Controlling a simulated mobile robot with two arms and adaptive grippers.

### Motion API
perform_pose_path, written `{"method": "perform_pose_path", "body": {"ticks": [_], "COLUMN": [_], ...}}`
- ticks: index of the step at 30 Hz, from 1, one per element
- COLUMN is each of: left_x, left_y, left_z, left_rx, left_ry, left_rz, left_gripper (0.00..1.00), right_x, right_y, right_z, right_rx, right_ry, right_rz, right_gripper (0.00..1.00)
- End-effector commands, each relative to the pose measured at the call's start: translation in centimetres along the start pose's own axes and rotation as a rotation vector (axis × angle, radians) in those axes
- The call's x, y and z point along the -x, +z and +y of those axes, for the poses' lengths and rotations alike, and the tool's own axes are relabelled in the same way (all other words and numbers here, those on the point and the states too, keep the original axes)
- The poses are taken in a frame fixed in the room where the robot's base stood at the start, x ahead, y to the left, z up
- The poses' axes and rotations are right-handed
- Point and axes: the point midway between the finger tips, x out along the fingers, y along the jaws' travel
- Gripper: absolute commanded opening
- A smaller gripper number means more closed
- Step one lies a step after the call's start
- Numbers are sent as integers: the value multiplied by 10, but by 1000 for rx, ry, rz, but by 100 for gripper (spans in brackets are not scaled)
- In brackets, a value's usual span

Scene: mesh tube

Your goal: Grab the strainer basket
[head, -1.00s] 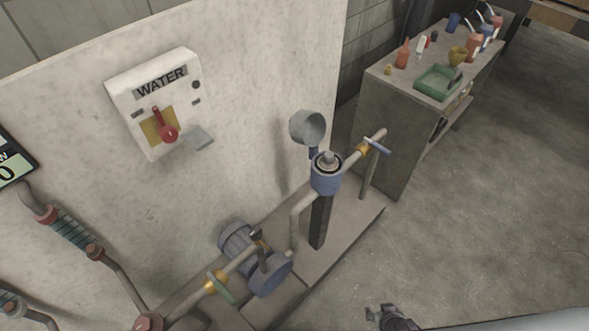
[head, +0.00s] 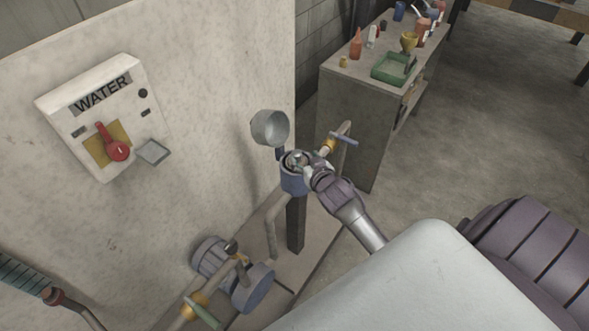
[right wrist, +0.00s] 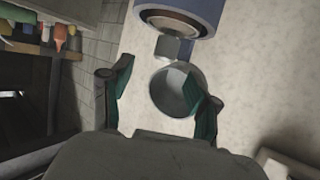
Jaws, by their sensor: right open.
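A blue cylindrical housing (head: 294,183) stands on a dark post, with pipes joined to it. A grey piece (head: 296,159) shows in its open top, likely the upper end of the strainer basket; the rest of it is hidden inside. My right gripper (head: 308,166) is at the right side of the housing's top, partly covering it. In the right wrist view its fingers are open (right wrist: 162,78) with nothing held. The housing's rim (right wrist: 178,18) shows there at the top edge, beyond the fingers. My left gripper is not in view.
A round grey cup (head: 270,128) is close behind the housing; it also shows in the right wrist view (right wrist: 177,92). A pipe with a blue-handled valve (head: 342,138) is right of the gripper. A WATER switch box (head: 104,118) is on the wall. A bench (head: 350,105) stands behind.

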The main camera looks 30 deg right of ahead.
Motion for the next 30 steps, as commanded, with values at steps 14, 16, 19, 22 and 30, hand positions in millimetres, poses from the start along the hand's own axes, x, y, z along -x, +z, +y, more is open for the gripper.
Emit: {"method": "perform_pose_path", "body": {"ticks": [14,16,19,22,30], "left_x": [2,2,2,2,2], "left_y": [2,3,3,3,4], "left_z": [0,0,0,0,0], "left_rx": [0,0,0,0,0], "left_ry": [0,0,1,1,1], "left_rz": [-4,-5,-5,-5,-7], "left_gripper": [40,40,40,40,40], "right_x": [-53,-60,-66,-66,-66], "right_y": [-1,-1,0,0,0], "right_z": [-5,-6,-6,-6,-6], "right_rx": [0,0,1,1,1], "right_ry": [0,-1,-1,-1,-1], "right_rz": [-1,-1,-2,-1,-1], "right_gripper": [61,61,61,61,36]}}
